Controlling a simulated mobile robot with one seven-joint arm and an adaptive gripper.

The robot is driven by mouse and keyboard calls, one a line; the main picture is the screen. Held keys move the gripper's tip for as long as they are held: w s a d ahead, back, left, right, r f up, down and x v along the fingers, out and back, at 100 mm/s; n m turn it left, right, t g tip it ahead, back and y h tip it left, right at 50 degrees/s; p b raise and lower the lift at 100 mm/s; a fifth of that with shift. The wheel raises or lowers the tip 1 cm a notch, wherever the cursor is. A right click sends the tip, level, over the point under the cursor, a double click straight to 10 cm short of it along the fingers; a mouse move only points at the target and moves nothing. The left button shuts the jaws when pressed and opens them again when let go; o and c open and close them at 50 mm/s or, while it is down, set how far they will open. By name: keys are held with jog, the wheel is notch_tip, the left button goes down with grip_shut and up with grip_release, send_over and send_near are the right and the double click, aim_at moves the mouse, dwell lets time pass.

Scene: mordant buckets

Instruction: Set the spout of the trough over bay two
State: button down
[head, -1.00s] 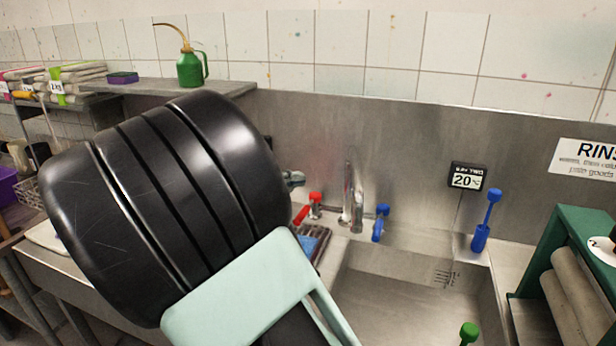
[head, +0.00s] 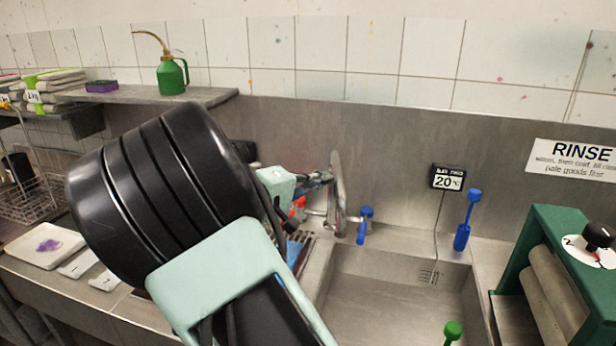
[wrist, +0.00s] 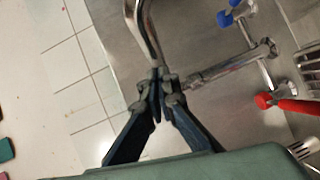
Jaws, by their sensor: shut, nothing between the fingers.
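The chrome spout (head: 337,190) of the trough rises at the back wall behind the steel basin (head: 385,300), between a red-handled tap (head: 299,208) and a blue-handled tap (head: 364,222). My gripper (head: 326,178) is shut and empty, its fingertips right at the spout's left side. In the wrist view my dark fingers (wrist: 159,82) come together close to the spout (wrist: 145,30); I cannot tell whether they touch it. My arm hides part of the trough on the left. No bay number shows, so I cannot tell which bay is two.
A green-framed roller machine (head: 560,260) stands at the right. A blue upright handle (head: 466,222) and a green knob (head: 452,331) stand at the basin. A white tray (head: 43,245) lies on the left counter. A shelf (head: 150,95) holds a green oil can (head: 172,76).

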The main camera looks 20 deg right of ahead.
jog(key=shift+s+d, duration=0.1)
jog(key=shift+d, duration=0.1)
jog(key=s+d+b, duration=0.2)
jog(key=d+b, duration=0.4)
jog(key=d, duration=0.1)
jog(key=shift+s, duration=0.25)
dwell(0.4)
